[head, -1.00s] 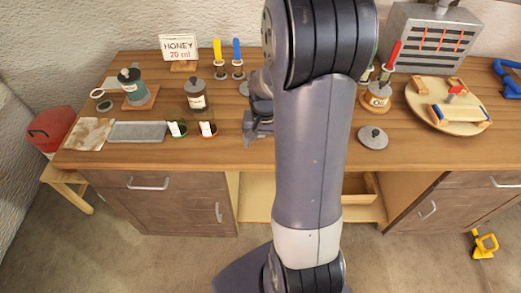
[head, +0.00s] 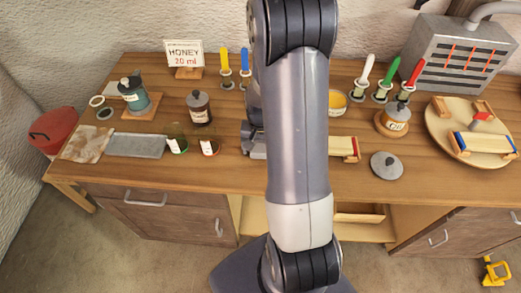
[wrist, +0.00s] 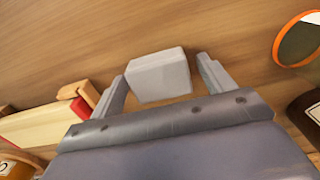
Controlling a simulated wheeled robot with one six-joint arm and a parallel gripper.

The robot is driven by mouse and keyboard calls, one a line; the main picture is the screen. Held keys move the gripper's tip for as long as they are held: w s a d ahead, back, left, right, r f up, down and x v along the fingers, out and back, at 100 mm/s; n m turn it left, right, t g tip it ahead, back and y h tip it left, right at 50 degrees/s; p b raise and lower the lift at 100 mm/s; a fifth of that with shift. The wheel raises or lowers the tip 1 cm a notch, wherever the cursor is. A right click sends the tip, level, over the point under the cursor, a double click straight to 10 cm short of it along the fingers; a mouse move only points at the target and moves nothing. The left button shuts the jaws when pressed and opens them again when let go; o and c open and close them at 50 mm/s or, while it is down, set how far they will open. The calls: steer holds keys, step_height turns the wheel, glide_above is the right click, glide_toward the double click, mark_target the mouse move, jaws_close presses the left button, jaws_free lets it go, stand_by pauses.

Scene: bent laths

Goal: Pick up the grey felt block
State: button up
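The grey felt block (wrist: 158,76) is a small pale grey block lying on the wooden bench top in the wrist view. My gripper (wrist: 162,68) has its two fingers spread, one to each side of the block. A gap shows at the right finger; the left finger is very close to the block's edge, and I cannot tell whether it touches. In the head view my arm covers the block, and only part of my gripper (head: 250,142) shows to the left of the arm.
A pale lath with a red end (head: 345,148) lies right of my arm. A small orange-rimmed jar (head: 209,147) stands left of my gripper. A grey lid (head: 386,165) and a round board (head: 440,115) are farther right. Bare wood lies beyond the block.

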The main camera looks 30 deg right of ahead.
mark_target(261, 148)
steer(key=c, duration=0.8)
steer(key=shift+r, duration=0.1)
steer(key=shift+c, duration=0.2)
step_height(261, 148, up, 10)
steer(key=shift+f+b, duration=0.1)
steer(key=shift+b, duration=0.35)
steer(key=o, duration=0.4)
steer(key=c, duration=0.3)
